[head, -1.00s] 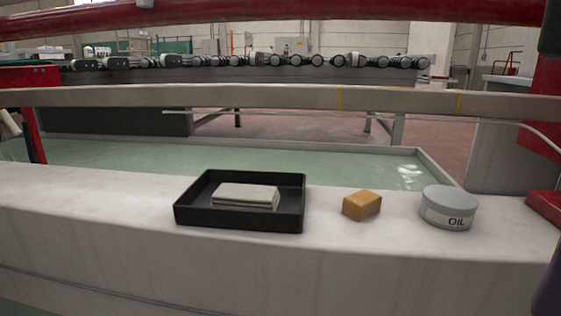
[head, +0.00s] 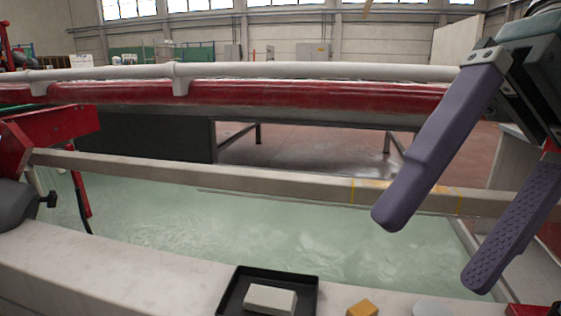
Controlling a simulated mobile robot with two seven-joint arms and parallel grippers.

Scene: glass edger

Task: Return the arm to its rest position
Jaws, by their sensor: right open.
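My right gripper (head: 432,250) hangs large at the right of the head view, its two purple fingers spread wide with nothing between them. It is raised above the ledge and in front of the water basin. My left gripper does not show. On the ledge below stand a black tray (head: 228,292) holding pale flat blocks (head: 269,300), a tan block (head: 362,308) and the grey top of the oil tin (head: 432,308). The lower picture edge cuts these off. The gripper is apart from all of them.
The white ledge (head: 110,272) runs along the front. Behind it lies the water-filled basin (head: 270,235). A beige rail (head: 260,178) crosses over the basin, partly behind the right gripper. A red beam (head: 300,94) with a grey pipe (head: 300,70) runs farther back.

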